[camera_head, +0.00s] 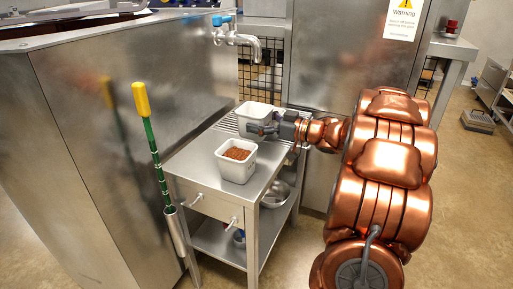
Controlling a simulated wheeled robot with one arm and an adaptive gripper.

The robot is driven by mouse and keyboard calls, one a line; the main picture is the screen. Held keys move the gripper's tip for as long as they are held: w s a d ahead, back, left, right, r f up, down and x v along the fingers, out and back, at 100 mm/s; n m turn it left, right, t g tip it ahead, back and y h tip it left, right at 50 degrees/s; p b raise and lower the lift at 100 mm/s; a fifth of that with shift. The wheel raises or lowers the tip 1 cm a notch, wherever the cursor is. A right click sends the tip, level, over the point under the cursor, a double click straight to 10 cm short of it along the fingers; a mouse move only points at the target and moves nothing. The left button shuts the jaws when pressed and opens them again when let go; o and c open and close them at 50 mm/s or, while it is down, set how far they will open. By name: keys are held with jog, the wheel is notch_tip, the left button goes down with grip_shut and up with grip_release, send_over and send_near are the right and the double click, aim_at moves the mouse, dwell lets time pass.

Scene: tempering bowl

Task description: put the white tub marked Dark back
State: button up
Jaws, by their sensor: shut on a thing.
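Two white tubs are on the small steel table (192,160). The front tub (236,168) holds brown bits and stands upright near the table's middle. The rear tub (253,108) is at the back, by the drain grooves. My gripper (262,129) is shut on the rear tub at its near right side. The rear tub looks upright, and I cannot tell whether it touches the tabletop. No marking can be read on either tub, so I cannot tell which is Dark. The inside of the rear tub is mostly hidden.
A steel cabinet wall (120,110) borders the table on the left. A tap (240,40) sticks out above the back of the table. A steel door (345,60) stands behind. Bowls (275,193) sit on the lower shelf. The tabletop's left front is clear.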

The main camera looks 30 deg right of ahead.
jog(key=shift+f+b, duration=0.9)
jog(key=shift+f, duration=2.25)
jog(key=shift+f, duration=0.15)
jog(key=o, duration=1.2)
jog(key=shift+s+r, duration=0.1)
jog(key=shift+r, duration=0.1)
jog(key=shift+s+d, duration=0.25)
jog(key=shift+s, duration=0.05)
jog(key=p+v, duration=0.2)
jog(key=v, duration=0.9)
jog(key=shift+p, duration=0.3)
